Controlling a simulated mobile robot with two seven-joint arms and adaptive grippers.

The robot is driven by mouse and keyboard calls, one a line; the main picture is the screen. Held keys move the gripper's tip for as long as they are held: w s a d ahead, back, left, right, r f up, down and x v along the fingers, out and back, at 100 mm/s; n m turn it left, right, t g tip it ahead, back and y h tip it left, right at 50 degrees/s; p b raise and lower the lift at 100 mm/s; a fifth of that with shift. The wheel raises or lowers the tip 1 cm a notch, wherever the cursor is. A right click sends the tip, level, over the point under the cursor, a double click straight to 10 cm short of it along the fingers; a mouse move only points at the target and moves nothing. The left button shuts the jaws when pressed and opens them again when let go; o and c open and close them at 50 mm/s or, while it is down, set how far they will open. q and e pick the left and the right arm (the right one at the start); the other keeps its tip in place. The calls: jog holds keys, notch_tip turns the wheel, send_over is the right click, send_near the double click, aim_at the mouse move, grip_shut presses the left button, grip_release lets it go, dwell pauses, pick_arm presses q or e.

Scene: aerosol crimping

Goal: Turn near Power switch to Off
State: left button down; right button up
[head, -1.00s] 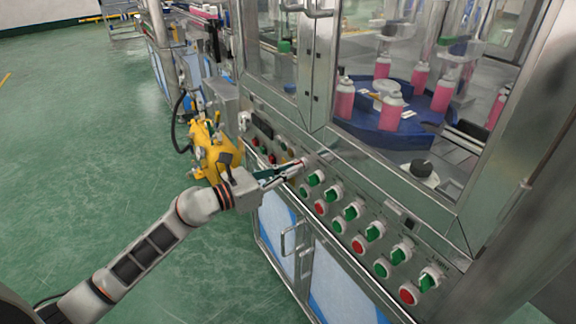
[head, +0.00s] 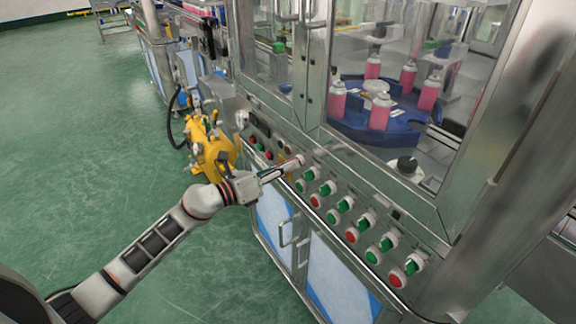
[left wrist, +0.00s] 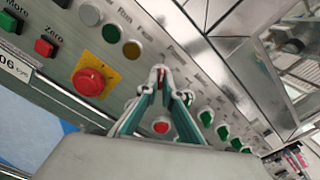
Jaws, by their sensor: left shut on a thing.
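My left gripper (head: 292,165) is at the sloped control panel, at the upper left end of the row of switches. My right gripper is not in view.
Red and green push buttons (head: 351,235) line the panel below the switches. A red mushroom button (left wrist: 90,82) on a yellow plate is left of my fingers. A glazed enclosure with pink cans (head: 379,112) stands above. Yellow equipment (head: 210,145) is behind my arm. Green floor at left is clear.

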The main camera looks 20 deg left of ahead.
pick_arm(q)
jog(key=c, duration=2.2)
grip_release()
jog(key=v, duration=1.2)
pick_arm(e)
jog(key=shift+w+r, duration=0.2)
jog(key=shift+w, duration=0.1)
